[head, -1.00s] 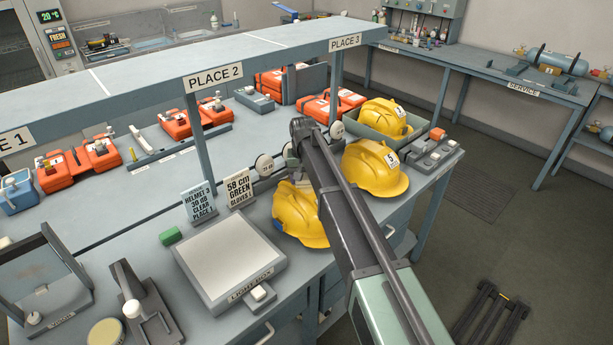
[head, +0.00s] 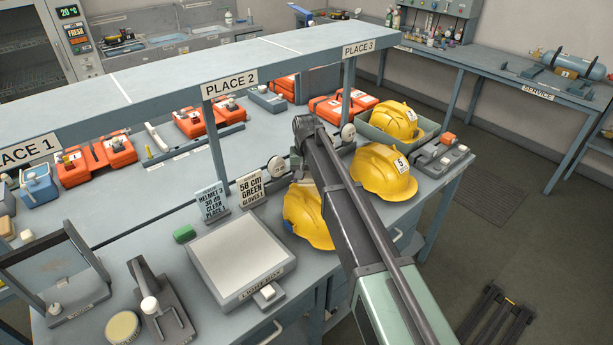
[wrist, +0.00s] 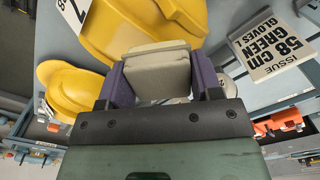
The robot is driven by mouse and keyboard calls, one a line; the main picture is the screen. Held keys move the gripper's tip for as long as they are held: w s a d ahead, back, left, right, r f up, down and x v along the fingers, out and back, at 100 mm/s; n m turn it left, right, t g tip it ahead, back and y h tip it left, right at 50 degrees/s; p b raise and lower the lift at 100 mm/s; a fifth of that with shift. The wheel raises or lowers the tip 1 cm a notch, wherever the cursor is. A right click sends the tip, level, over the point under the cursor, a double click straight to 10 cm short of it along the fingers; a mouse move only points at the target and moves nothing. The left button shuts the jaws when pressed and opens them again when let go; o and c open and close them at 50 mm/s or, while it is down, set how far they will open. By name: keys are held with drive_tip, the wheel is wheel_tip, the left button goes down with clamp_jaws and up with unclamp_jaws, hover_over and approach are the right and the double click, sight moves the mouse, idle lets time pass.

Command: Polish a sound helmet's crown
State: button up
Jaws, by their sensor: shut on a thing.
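Three yellow helmets show in the head view. The nearest helmet (head: 308,218) is partly hidden behind my arm, a second helmet (head: 384,172) with a white number label stands right of it, and a third helmet (head: 394,119) sits in a grey-green tray (head: 425,128). In the wrist view, my gripper (wrist: 160,80) is shut on a pale beige-grey pad (wrist: 157,72) between its purple fingers. The pad overlaps a large yellow helmet (wrist: 118,28); I cannot tell whether they touch. Another helmet (wrist: 72,92) is at the left. The fingers are hidden in the head view.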

drive_tip(key=shift+r+p, duration=0.5)
drive_tip(key=shift+r, duration=0.5)
wheel_tip(320, 180, up, 3)
drive_tip(key=p, duration=0.3)
drive_tip(key=shift+r, duration=0.15)
drive_tip(key=shift+f, duration=0.2)
